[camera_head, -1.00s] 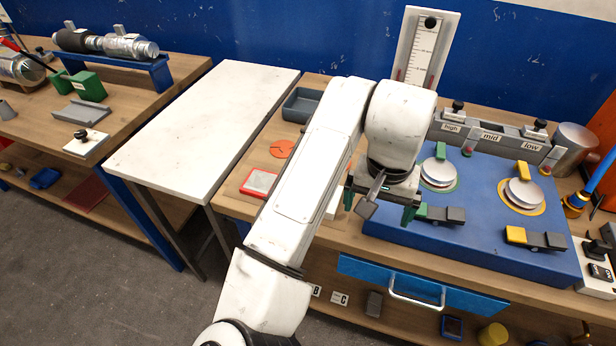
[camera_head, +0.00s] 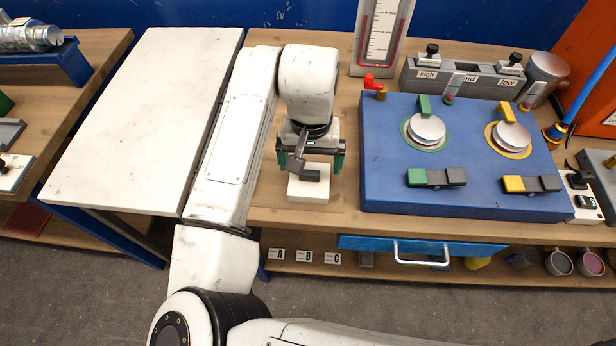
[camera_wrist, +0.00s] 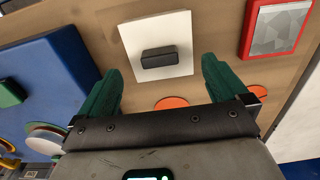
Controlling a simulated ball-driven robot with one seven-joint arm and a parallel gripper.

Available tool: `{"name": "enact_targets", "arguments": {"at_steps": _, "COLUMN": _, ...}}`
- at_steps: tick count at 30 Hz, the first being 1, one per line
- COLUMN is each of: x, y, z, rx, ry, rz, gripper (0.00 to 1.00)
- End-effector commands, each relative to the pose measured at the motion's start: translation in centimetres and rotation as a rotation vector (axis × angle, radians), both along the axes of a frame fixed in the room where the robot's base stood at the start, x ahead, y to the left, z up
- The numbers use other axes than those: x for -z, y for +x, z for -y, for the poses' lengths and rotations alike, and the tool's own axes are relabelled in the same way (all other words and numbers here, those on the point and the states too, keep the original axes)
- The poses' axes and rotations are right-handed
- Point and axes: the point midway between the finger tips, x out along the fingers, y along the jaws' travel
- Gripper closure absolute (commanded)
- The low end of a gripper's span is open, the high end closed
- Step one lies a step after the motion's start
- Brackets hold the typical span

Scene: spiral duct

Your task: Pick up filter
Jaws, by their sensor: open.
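My gripper (camera_head: 311,165) is open, pointing down over the bench. In the wrist view, its green fingers (camera_wrist: 161,66) are spread on either side of a white square block (camera_wrist: 128,38) with a dark grey bar-shaped handle (camera_wrist: 160,57) on top. The white block (camera_head: 308,191) also shows below my gripper in the head view. The fingers appear above the block; I see no grip on it. A red-framed tile with a grey faceted face (camera_wrist: 277,27) lies right of the block in the wrist view. No label shows which of these is the filter.
A blue panel (camera_head: 385,145) with knobs and switches stands right of my gripper. Orange discs (camera_wrist: 171,102) lie flat on the wood near the block. A bare white table (camera_head: 140,110) is at left. A blue drawer (camera_head: 365,243) sits below the bench edge.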

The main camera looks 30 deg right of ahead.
Motion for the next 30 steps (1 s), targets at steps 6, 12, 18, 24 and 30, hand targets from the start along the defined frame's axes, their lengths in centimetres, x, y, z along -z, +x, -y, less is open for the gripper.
{"name": "enact_targets", "arguments": {"at_steps": 6, "x": 2.2, "y": -0.3, "z": -0.5, "rx": -0.002, "ry": 0.002, "rz": -0.002, "gripper": 0.0}}
{"name": "enact_targets", "arguments": {"at_steps": 12, "x": 4.8, "y": -0.4, "z": -0.5, "rx": 0.0, "ry": 0.0, "rz": -0.002, "gripper": 0.0}}
{"name": "enact_targets", "arguments": {"at_steps": 18, "x": 5.3, "y": -0.4, "z": -0.6, "rx": 0.0, "ry": 0.001, "rz": 0.001, "gripper": 0.0}}
{"name": "enact_targets", "arguments": {"at_steps": 24, "x": 5.3, "y": -0.4, "z": -0.5, "rx": 0.0, "ry": 0.001, "rz": 0.001, "gripper": 0.1}}
{"name": "enact_targets", "arguments": {"at_steps": 30, "x": 5.3, "y": -0.4, "z": -0.5, "rx": 0.0, "ry": 0.001, "rz": 0.0, "gripper": 0.29}}
